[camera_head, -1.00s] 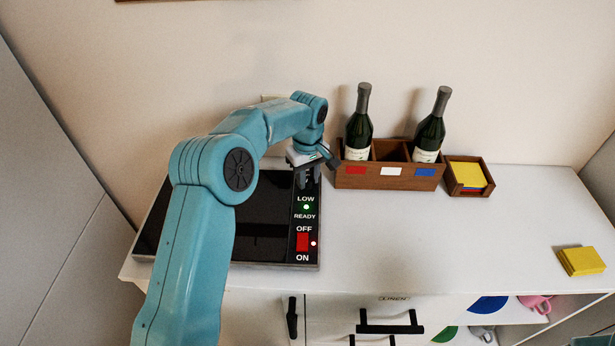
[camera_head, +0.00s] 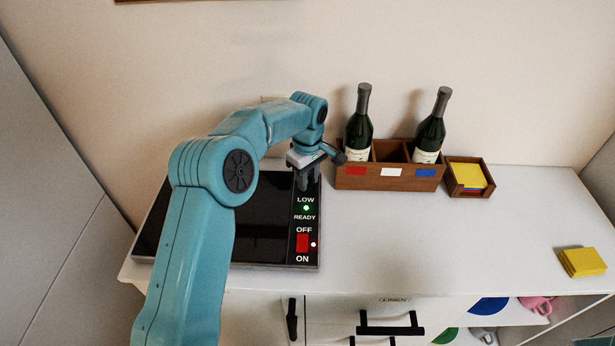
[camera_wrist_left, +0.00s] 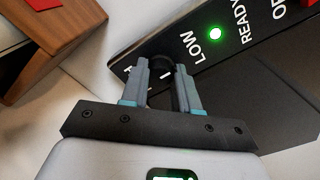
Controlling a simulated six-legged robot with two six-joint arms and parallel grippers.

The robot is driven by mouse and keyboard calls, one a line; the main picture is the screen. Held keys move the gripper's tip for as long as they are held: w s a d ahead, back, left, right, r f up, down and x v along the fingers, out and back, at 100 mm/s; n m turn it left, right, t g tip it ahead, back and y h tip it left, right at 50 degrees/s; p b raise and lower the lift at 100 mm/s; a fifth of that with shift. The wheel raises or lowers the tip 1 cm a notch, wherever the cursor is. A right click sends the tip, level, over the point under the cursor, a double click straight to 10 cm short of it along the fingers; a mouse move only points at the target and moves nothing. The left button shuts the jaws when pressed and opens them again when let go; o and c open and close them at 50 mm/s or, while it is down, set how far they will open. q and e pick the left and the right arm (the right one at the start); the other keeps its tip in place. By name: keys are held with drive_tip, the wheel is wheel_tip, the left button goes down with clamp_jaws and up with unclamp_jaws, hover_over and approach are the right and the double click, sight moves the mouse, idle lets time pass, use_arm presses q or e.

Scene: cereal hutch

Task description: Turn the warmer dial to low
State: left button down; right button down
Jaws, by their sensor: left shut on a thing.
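The black warmer (camera_head: 262,220) lies on the white counter at the left. Its right strip carries the labels LOW, READY, OFF and ON, a lit green light (camera_head: 306,208) below LOW, and a red switch (camera_head: 302,242). My left gripper (camera_head: 308,182) points down at the far end of this strip, beyond LOW. In the left wrist view, the left gripper (camera_wrist_left: 166,78) is shut on the dark round dial (camera_wrist_left: 160,63), next to the word LOW. My right gripper is not in view.
A wooden box (camera_head: 390,178) with two dark bottles (camera_head: 359,130) stands close right of the left gripper. A small wooden holder (camera_head: 468,180) with yellow squares is beside it. A yellow stack (camera_head: 582,262) lies far right. The counter's middle is clear.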

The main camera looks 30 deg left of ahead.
use_arm(q)
drive_tip(key=c, duration=0.8)
unclamp_jaws()
drive_tip(key=shift+c, duration=0.2)
drive_tip(key=shift+r, duration=0.45)
wheel_tip(320, 180, up, 15)
drive_tip(key=p, duration=0.2)
drive_tip(key=shift+r, duration=0.2)
